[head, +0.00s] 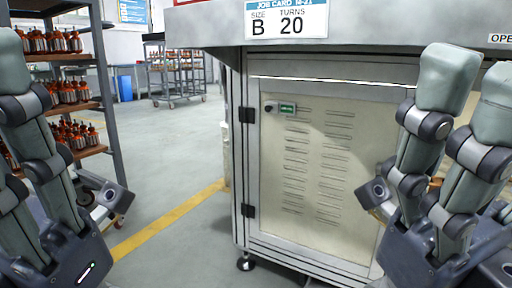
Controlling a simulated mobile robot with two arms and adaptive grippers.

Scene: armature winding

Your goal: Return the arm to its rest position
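My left gripper (58,150) stands at the left edge of the head view, its grey jointed fingers pointing up from a dark palm. Part of it is cut off by the picture edge. My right gripper (425,150) stands at the right edge, in front of the cabinet, with two grey fingers upright and side by side. Both grippers look open, with fingers extended and nothing seen between them. Neither appears to touch anything. The arms behind the palms are mostly out of view, so their full pose is hidden.
A grey workbench (218,26) with a job card (286,20) reading "B 20" stands ahead above a vented cabinet (320,170). A shelf rack (108,90) with several copper-coloured armatures is at left. A cart (178,98) stands farther back. The floor between is clear, with a yellow line (165,222).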

